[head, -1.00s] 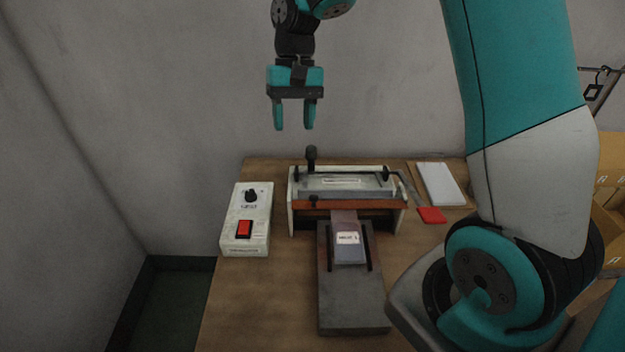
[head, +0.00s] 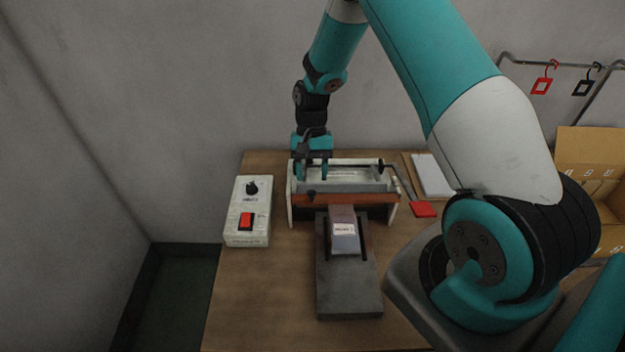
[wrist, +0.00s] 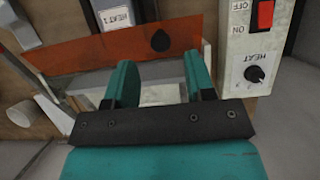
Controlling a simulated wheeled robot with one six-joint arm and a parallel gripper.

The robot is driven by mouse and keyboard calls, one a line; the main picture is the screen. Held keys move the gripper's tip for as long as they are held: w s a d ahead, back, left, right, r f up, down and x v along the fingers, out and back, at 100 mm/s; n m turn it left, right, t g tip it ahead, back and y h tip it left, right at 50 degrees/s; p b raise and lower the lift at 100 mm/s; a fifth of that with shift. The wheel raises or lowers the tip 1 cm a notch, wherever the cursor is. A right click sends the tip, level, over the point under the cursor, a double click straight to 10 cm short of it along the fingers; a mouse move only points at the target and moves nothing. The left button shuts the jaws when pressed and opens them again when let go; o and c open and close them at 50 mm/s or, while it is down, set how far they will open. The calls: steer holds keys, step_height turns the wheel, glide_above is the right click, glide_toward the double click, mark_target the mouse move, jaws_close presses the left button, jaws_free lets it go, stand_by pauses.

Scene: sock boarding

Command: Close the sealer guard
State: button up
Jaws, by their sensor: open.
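The sealer (head: 395,205) is a low machine with white end plates and a grey bar across its top. The guard is an orange-brown panel (head: 350,199) along its front, with a small black knob (head: 311,192) near its left end. The wrist view shows the orange guard (wrist: 100,52) and its black knob (wrist: 160,41) beyond the fingertips. My gripper (head: 312,174) points down over the sealer's back left part, with its fingers apart and nothing between them. In the wrist view my gripper (wrist: 160,78) is apart from the knob. I cannot tell the guard's exact tilt.
A heat control box (head: 247,212) with a red switch stands left of the sealer. A labelled pouch (head: 344,240) lies on a grey stand (head: 350,295) in front. A red-ended lever (head: 424,209) and a white pad (head: 432,175) are at right. Cardboard boxes (head: 590,150) stand farther right.

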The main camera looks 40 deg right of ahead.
mark_target(312, 191)
steer(key=shift+p+x, duration=0.45)
steer(key=shift+x, duration=1.6)
steer(key=c, duration=0.9)
